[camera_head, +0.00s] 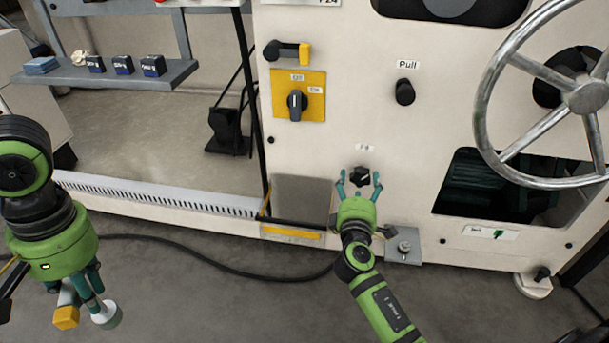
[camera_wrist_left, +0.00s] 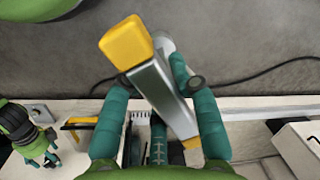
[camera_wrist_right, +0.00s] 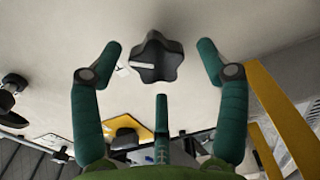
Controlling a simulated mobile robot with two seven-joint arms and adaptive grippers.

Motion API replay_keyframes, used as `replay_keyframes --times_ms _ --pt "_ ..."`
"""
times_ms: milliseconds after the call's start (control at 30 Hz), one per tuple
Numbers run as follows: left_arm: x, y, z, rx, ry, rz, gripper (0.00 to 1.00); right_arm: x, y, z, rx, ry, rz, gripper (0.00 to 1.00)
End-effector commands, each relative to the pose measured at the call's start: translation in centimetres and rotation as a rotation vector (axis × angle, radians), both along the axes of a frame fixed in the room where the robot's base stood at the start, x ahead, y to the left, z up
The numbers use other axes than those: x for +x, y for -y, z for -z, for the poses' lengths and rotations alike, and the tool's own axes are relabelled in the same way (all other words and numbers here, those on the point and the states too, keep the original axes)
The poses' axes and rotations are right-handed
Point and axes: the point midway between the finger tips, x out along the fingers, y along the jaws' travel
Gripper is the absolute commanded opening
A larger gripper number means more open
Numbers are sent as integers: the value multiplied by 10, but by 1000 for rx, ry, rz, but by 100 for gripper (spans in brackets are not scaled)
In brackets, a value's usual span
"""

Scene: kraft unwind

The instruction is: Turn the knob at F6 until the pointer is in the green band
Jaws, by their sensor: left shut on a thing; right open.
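The knob (camera_head: 361,174) is black and sits low on the cream machine panel, under a small, blurred label (camera_head: 365,147). In the right wrist view the knob (camera_wrist_right: 157,60) is star-shaped with a white mark pointing left. My right gripper (camera_head: 359,186) is open in front of the knob, with its fingers spread to either side; I see no contact. My left gripper (camera_head: 84,290) is far to the left, shut on a silver bar with yellow ends (camera_wrist_left: 152,90). A white round part shows behind the bar. I cannot make out a pointer scale or green band.
A large handwheel (camera_head: 585,97) juts out at the right, above a dark opening. A grey bracket (camera_head: 404,246) stands right of my right gripper. A yellow plate with a switch (camera_head: 297,103) and a "Pull" knob (camera_head: 405,92) are higher up. A cable lies on the floor.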

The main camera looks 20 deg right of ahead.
Motion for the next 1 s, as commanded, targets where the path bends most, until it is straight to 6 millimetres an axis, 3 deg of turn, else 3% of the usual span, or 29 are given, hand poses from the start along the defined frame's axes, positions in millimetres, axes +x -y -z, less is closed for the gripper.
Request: replay_keyframes --times_ms 200,400,600,1000 --pt "0 0 -1 0 1 0 0 -43 -26 2 4 -4 -2 75" --pt "0 0 -1 0 1 0 0 -70 -44 1 3 -3 -4 75" --pt "0 0 -1 0 1 0 0 -80 -51 1 3 -1 -4 75" --pt "0 0 -1 0 1 0 0 -80 -51 0 2 -1 -4 75"
